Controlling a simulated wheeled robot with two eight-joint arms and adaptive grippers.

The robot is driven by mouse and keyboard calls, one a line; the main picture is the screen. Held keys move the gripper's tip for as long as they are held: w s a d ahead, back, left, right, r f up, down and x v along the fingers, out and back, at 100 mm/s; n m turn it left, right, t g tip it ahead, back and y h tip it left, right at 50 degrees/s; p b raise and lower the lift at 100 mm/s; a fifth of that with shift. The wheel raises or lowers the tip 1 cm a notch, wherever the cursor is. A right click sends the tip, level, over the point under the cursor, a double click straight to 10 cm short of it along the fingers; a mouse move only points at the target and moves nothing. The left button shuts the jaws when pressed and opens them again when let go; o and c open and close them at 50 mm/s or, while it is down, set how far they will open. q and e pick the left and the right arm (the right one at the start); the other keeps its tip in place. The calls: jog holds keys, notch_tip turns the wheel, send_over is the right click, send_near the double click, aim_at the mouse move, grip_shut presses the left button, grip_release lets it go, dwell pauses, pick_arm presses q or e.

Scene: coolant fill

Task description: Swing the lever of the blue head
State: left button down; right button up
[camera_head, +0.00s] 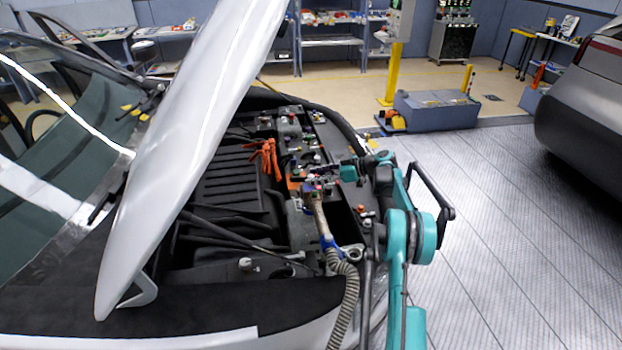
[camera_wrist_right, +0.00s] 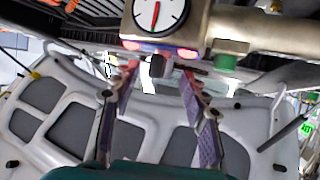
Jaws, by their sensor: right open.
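The fill head (camera_head: 316,190) sits over the engine bay in the head view, small, with red and blue marks. A tan neck with a blue collar (camera_head: 328,242) runs below it to a ribbed hose. In the right wrist view, the metal head (camera_wrist_right: 195,28) fills the top, with a round gauge and blue and red patches on its lower edge. A short dark piece, possibly the lever (camera_wrist_right: 157,65), shows below it between my fingertips. My right gripper (camera_head: 322,170) is open, and its fingers (camera_wrist_right: 158,76) reach up beneath the head; contact is unclear. My left gripper is out of view.
The raised silver hood (camera_head: 190,150) leans over the left of the engine bay. Orange clamps (camera_head: 268,158) lie left of the head. The ribbed hose (camera_head: 344,300) hangs over the front edge. The floor at right is clear up to another car (camera_head: 590,100).

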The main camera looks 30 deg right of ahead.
jog(key=shift+x, duration=1.05)
grip_shut()
jog(key=shift+m+t, duration=0.3)
jog(key=m+t+h+b, duration=0.1)
jog(key=m+t+h, duration=0.1)
jog(key=shift+a+m+h, duration=0.1)
jog(key=shift+m+h, duration=0.2)
jog(key=shift+h, duration=0.1)
jog(key=m+t+h+b, duration=0.1)
jog(key=m+t+h, duration=0.1)
jog(key=m+h, duration=0.2)
jog(key=shift+a+m+h+b, duration=0.1)
jog(key=shift+m+h+b, duration=0.2)
jog(key=shift+h+b, duration=0.15)
jog(key=m+h, duration=0.4)
jog(key=h, duration=0.1)
jog(key=shift+r+m+h+b, duration=0.1)
jog(key=shift+m+h+b, duration=0.25)
jog(key=shift+m+b, duration=0.05)
jog(key=shift+m+g+h, duration=0.6)
jog(key=shift+m+h, duration=1)
jog(key=shift+h, duration=0.2)
